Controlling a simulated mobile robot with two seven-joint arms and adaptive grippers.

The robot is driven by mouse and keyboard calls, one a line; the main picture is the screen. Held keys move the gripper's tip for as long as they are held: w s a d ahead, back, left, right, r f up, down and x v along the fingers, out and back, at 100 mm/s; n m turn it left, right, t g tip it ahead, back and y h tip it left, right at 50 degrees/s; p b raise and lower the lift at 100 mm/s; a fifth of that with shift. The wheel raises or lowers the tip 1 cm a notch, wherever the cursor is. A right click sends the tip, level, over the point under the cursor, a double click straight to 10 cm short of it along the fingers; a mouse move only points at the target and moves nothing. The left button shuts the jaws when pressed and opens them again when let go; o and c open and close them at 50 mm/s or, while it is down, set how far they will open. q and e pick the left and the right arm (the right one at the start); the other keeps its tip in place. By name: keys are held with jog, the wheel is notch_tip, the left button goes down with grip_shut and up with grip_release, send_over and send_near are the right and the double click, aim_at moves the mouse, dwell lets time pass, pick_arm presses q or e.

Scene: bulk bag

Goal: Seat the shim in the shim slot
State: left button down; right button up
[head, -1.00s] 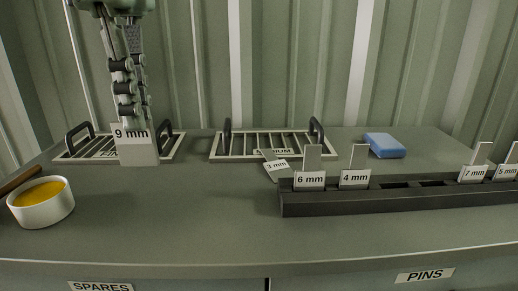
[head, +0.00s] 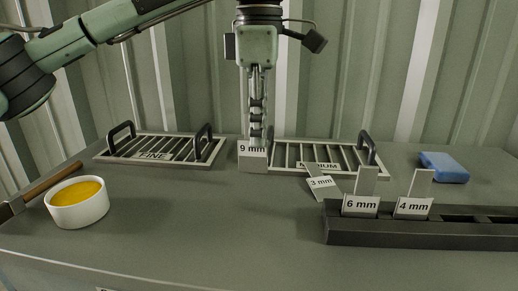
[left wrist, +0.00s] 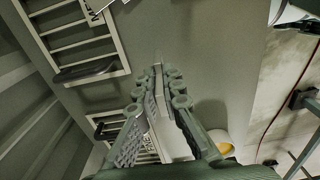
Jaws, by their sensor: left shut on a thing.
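My left gripper (head: 256,138) is shut on a pale shim labelled 9 mm (head: 253,162), held upright between the two grates. In the left wrist view the fingers (left wrist: 160,88) clasp the pale shim (left wrist: 172,140) from both sides. A long dark slotted rack (head: 400,236) lies at the right; the held shim is left of it and apart from it. Shims labelled 6 mm (head: 361,203) and 4 mm (head: 413,206) stand upright in the rack. An empty opening (head: 458,218) shows right of the 4 mm shim. My right gripper is not in view.
The FINE grate (head: 118,148) and MEDIUM grate (head: 345,158) have upright dark handles. A 3 mm shim (head: 321,187) lies tilted near the rack's left end. A white bowl of yellow stuff (head: 78,214) stands front left; a blue block (head: 443,167) lies behind the rack. The front middle is clear.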

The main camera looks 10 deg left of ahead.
aim_at(258, 172)
pick_arm(q)
jog(key=shift+f, duration=1.95)
jog(key=shift+f, duration=0.25)
jog(key=c, duration=1.7)
grip_release()
jog(key=shift+r, duration=0.1)
